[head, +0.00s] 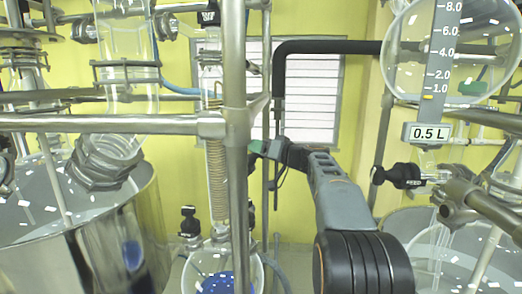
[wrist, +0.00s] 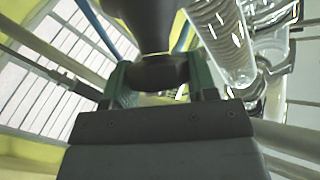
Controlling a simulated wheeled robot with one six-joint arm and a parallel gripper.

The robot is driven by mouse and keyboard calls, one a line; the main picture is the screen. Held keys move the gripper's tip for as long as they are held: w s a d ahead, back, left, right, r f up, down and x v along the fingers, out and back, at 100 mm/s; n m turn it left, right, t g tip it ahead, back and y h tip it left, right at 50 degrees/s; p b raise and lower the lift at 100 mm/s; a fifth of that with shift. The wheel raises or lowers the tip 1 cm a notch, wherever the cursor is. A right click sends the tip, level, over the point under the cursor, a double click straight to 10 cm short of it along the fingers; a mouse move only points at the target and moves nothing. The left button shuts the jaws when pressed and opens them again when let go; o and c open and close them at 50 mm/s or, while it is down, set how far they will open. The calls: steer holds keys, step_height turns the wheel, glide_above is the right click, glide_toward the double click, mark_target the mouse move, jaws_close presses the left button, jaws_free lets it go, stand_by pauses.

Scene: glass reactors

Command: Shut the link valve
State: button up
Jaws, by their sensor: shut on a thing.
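My gripper (head: 258,148) reaches in from the lower right of the head view. Its green fingertips are at the upright metal post, which partly hides them. In the wrist view my gripper (wrist: 158,80) is shut on a dark, round valve handle (wrist: 157,72), with one green finger on each side. A wider dark part sits beyond the handle at the top of that view. No label shows on it, so I cannot read whether it is the link valve. In the head view the post hides the held handle.
An upright metal post (head: 236,190) and a horizontal rail (head: 110,123) stand close by my gripper. A glass coil condenser (wrist: 222,42) is just right of the fingers. A round flask with blue contents (head: 200,262) is below.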

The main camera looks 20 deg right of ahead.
steer(key=m+h, duration=0.2)
steer(key=m, duration=0.1)
steer(key=shift+h, duration=0.4)
steer(key=m+h, duration=0.3)
steer(key=m, duration=0.1)
steer(key=shift+r+g, duration=0.1)
steer(key=shift+g, duration=0.3)
steer(key=m+g+h, duration=0.1)
steer(key=m+h, duration=0.1)
steer(key=m+g+h, duration=0.2)
steer(key=m, duration=0.1)
steer(key=shift+d+m, duration=0.1)
steer(key=shift+m, duration=0.2)
steer(key=shift+f+m+g, duration=0.2)
steer(key=shift+m+g, duration=0.1)
steer(key=o, duration=0.9)
steer(key=b+v, duration=0.2)
steer(key=v, duration=1.1)
steer(key=shift+s+r, duration=0.25)
steer(key=shift+s, duration=0.05)
